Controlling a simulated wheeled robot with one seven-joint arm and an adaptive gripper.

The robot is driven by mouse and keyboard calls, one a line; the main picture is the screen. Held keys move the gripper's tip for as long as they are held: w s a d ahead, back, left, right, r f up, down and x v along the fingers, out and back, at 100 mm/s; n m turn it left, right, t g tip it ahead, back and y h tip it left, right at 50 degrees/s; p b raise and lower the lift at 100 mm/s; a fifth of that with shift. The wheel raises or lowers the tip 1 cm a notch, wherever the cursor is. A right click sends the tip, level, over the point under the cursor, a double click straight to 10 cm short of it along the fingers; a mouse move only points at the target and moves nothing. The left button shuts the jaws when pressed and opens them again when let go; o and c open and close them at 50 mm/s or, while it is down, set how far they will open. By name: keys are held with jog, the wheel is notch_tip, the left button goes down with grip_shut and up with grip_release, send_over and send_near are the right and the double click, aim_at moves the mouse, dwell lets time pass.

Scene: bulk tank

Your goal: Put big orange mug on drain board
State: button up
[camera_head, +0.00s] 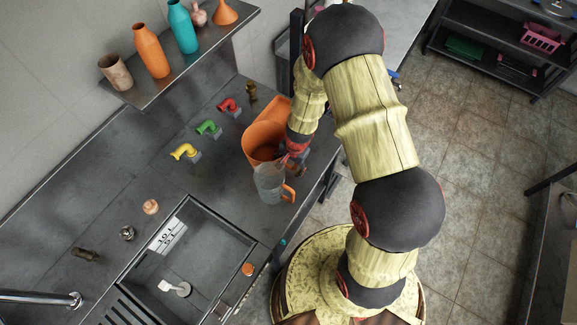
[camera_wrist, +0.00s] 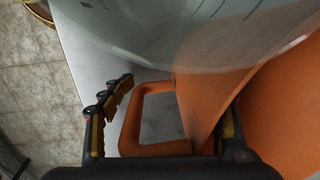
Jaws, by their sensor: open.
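The big orange mug (camera_head: 262,138) stands on the dark counter, with its open rim facing up in the head view. My gripper (camera_head: 298,154) is low at its right side, partly hidden by my own arm. In the wrist view the mug's orange handle (camera_wrist: 132,124) lies between my open fingers (camera_wrist: 172,108). The right finger is close to the mug's wall; I cannot tell whether they touch. A ridged dark surface (camera_head: 118,310), apparently the drain board, lies at the bottom left beside the sink, mostly cut off by the frame.
A translucent jug (camera_head: 268,184) with an orange handle stands right in front of the mug. The sink (camera_head: 205,262) is left of it, with a tap (camera_head: 48,298) beyond. Coloured valves (camera_head: 208,128) line the back. A shelf (camera_head: 185,62) holds bottles.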

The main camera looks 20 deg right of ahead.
jog(key=shift+r, duration=0.1)
jog(key=r+p, duration=0.1)
jog(key=r, duration=0.3)
jog(key=s+r+p, duration=0.1)
jog(key=r, duration=0.3)
jog(key=d+r+p, duration=0.1)
jog(key=r, duration=0.3)
jog(key=shift+s+r, duration=0.15)
jog(key=s+a+r+n+t, duration=0.1)
jog(key=r+n, duration=0.1)
jog(key=r, duration=0.6)
jog(key=s+a+r+n, duration=0.1)
jog(key=r+n, duration=0.1)
jog(key=r, duration=0.5)
jog(key=s+a+r+n+t, duration=0.1)
jog(key=s+r+n, duration=0.1)
jog(key=r, duration=0.6)
jog(key=s+d+r+n+t+h, duration=0.1)
jog(key=s+r+n, duration=0.3)
jog(key=s+r, duration=0.8)
jog(key=shift+s+d+r+n+t, duration=0.15)
jog(key=shift+s+n+t, duration=0.25)
jog(key=shift+t, duration=0.2)
notch_tip(320, 180, down, 17)
jog(key=b, duration=1.6)
